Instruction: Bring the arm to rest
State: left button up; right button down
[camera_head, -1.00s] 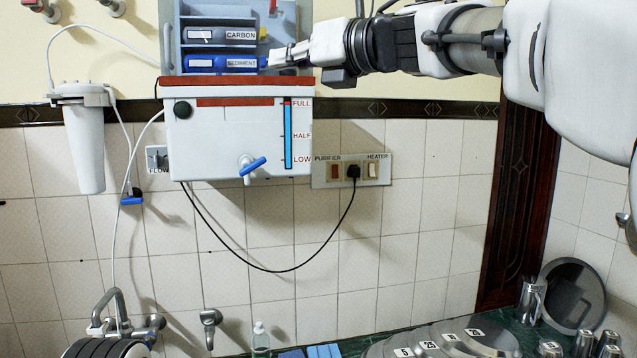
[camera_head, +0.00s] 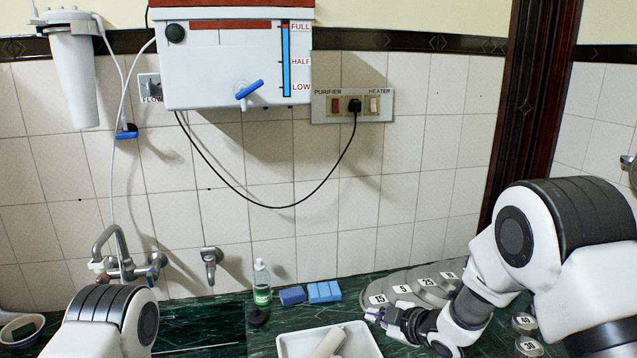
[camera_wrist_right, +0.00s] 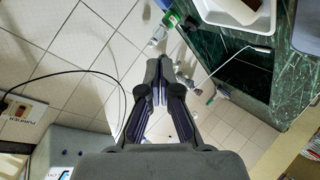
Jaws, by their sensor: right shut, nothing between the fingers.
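My right arm comes in from the right in the head view, bent and low. Its gripper (camera_head: 374,315) hangs above the green counter, left of my wrist and just in front of the numbered grey discs. The gripper is shut and empty. In the right wrist view its fingers (camera_wrist_right: 161,88) are together with nothing between them. The white water purifier (camera_head: 215,85) is on the wall, well away from the gripper, and its top is cut off by the frame. A link of my left arm shows at the bottom left, but its gripper is out of view.
A white tray (camera_head: 365,331) with a pale item lies on the counter left of the gripper. A bottle (camera_head: 261,285) and blue blocks (camera_head: 322,292) stand near the wall. Numbered discs (camera_head: 426,287) are close to my right wrist. A black cable hangs below the purifier.

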jog(key=s+d+f+m+g+h+b, duration=0.1)
jog(key=s+d+f+m+g+h, duration=0.25)
jog(key=s+f, duration=0.75)
jog(key=s+d+f+m+g+h+b, duration=0.15)
jog(key=s+d+f+m, duration=0.25)
jog(key=s+f+m, duration=0.55)
jog(key=s+d+f+m+g, duration=0.1)
jog(key=s+f, duration=0.3)
jog(key=s, duration=0.6)
jog(key=s+d+f+m+g+h+b, duration=0.1)
jog(key=s+d+f+g, duration=0.3)
jog(key=s, duration=0.7)
jog(key=shift+s+f+m, duration=0.25)
jog(key=shift+f+m, duration=0.25)
jog(key=shift+f, duration=0.15)
